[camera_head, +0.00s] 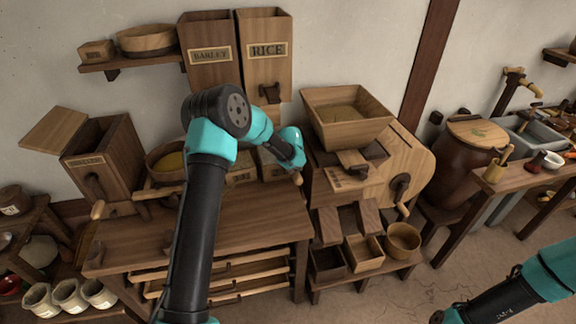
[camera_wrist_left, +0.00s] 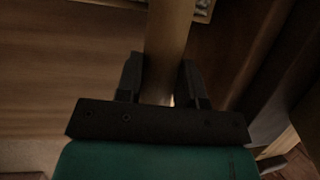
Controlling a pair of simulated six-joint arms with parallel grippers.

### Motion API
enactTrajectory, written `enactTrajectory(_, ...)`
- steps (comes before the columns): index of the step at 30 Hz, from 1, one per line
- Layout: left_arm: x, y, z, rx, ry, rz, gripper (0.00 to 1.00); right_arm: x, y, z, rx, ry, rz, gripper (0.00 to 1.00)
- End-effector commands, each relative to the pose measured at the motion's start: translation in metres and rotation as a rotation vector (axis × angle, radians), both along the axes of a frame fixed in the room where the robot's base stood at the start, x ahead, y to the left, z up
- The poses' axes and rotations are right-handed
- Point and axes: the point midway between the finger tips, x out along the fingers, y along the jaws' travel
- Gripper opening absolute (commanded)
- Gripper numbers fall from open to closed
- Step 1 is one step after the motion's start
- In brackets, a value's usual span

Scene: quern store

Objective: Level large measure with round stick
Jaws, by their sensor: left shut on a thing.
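In the left wrist view my left gripper (camera_wrist_left: 160,68) is shut on a round wooden stick (camera_wrist_left: 170,25), which runs up between its two dark fingers. In the head view my left arm reaches over the wooden bench and its wrist hides most of the gripper. A small pale wooden end (camera_head: 297,178) shows just below that wrist. A round wooden vessel (camera_head: 158,160) with yellow contents stands on the bench behind the arm. I cannot tell whether it is the large measure. My right gripper (camera_head: 437,317) is at the bottom edge, mostly cut off, far from the bench.
Labelled wooden boxes (camera_head: 240,176) stand at the bench's back, partly behind my arm. A lidded hopper box (camera_head: 103,160) is on the left. A wooden mill (camera_head: 345,120) with a crank stands right of the bench (camera_head: 255,212). Small bins (camera_head: 364,252) sit below the mill.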

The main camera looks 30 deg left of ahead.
Motion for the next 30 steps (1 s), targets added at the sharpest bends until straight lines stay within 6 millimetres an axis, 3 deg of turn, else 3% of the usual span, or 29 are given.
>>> enactTrajectory(15,0.017,-0.019,0.000,0.001,-0.001,0.000,0.02,0.000,0.000,0.000,0.000,0.000,0.000,0.00)
enactTrajectory(30,0.014,-0.015,0.007,-0.001,0.000,0.002,0.02,0.000,0.000,0.000,0.000,0.000,0.000,0.00)
